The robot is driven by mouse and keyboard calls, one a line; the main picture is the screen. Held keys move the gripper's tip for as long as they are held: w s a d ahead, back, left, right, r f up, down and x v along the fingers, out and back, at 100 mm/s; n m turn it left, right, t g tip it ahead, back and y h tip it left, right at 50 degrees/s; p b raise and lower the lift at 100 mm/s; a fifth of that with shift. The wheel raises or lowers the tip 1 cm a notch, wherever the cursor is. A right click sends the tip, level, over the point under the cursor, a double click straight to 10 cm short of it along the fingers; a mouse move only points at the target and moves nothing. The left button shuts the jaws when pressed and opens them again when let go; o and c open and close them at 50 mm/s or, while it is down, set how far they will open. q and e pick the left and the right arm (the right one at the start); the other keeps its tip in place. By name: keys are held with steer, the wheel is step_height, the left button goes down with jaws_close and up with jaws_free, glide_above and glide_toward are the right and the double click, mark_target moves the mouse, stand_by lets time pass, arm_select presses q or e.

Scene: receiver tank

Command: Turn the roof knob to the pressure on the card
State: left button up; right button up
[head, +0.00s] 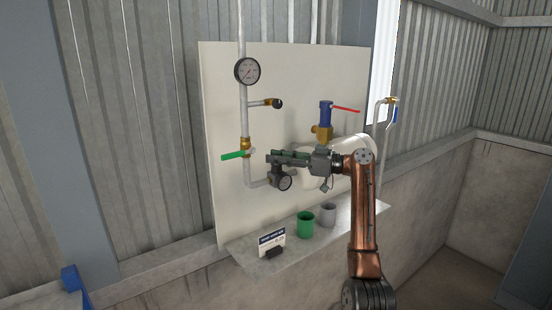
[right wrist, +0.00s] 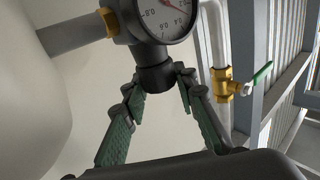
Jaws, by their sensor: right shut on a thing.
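A regulator with a round dial gauge (head: 285,183) sits on the pipe in front of the white board. In the right wrist view the gauge (right wrist: 162,15) is cut off by the top edge, with part of its scale and a thin reddish needle showing. The black knob (right wrist: 157,78) sticks out from the regulator. My right gripper (head: 272,158) is at the regulator; in the right wrist view its two green fingers (right wrist: 160,84) are shut on the knob from both sides. A small white card (head: 271,241) stands on the shelf; its writing is too small to read. My left gripper is out of view.
A green cup (head: 305,225) and a grey cup (head: 327,214) stand on the shelf (head: 282,261). A green-handled valve (head: 236,154), an upper gauge (head: 247,71) and a blue valve with a red lever (head: 325,115) are close around the arm.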

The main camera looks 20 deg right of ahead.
steer(key=o, duration=1.2)
steer(key=shift+a, duration=0.1)
steer(key=shift+d, duration=0.2)
steer(key=shift+s+d, duration=0.2)
steer(key=shift+d, duration=0.05)
steer(key=v, duration=1.1)
